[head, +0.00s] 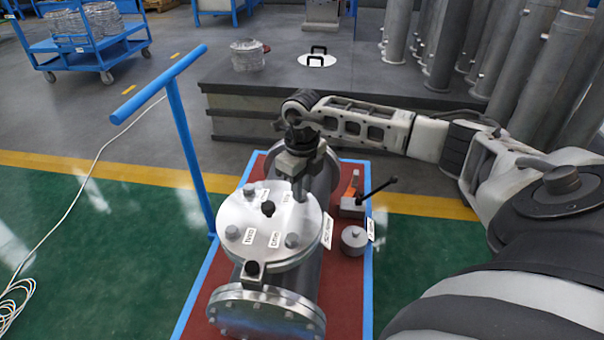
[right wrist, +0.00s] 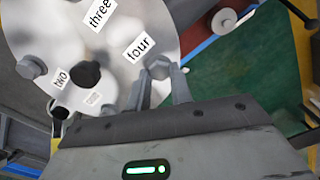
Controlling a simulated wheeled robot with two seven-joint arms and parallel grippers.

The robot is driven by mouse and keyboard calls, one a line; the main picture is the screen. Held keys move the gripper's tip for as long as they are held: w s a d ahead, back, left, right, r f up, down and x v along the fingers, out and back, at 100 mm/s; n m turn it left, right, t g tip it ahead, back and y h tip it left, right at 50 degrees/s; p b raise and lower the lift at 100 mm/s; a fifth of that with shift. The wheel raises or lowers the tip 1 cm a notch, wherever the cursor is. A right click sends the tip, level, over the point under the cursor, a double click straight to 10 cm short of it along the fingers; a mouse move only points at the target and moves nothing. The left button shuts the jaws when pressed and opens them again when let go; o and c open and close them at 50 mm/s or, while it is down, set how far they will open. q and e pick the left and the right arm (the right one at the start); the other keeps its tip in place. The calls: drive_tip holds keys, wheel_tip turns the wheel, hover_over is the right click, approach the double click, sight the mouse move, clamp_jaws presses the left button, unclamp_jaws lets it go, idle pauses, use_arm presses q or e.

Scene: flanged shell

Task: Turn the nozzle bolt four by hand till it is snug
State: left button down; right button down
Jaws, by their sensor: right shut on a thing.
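The flanged shell (head: 285,280) stands on a cart, with a round metal cover (head: 258,215) on top. Bolt heads sit around the cover, with small labels beside them and a black knob (head: 267,208) near the middle. In the right wrist view, bolt four (right wrist: 158,66) is the hex head beside the label "four" (right wrist: 138,47). My right gripper (right wrist: 162,80) reaches down at the cover's far right edge, its two fingers shut on that bolt. In the head view the right gripper (head: 300,190) hides the bolt. My left gripper is not in view.
On the cart's red deck (head: 345,290), right of the shell, are a block with a black lever (head: 352,205) and a round grey part (head: 354,240). A blue handle (head: 185,130) rises at left.

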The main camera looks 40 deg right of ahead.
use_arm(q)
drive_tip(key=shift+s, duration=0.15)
use_arm(e)
drive_tip(key=shift+w+r, duration=0.15)
drive_tip(key=shift+r, duration=0.1)
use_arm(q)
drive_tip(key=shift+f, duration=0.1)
use_arm(e)
drive_tip(key=c, duration=1.2)
unclamp_jaws()
drive_tip(key=shift+c, duration=0.2)
drive_tip(key=shift+r, duration=0.3)
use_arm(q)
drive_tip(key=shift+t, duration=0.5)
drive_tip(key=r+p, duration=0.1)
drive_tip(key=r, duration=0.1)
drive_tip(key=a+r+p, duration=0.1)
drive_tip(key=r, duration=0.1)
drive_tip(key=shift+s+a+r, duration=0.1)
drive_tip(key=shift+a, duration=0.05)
use_arm(e)
wheel_tip(320, 180, up, 15)
drive_tip(key=shift+r, duration=0.15)
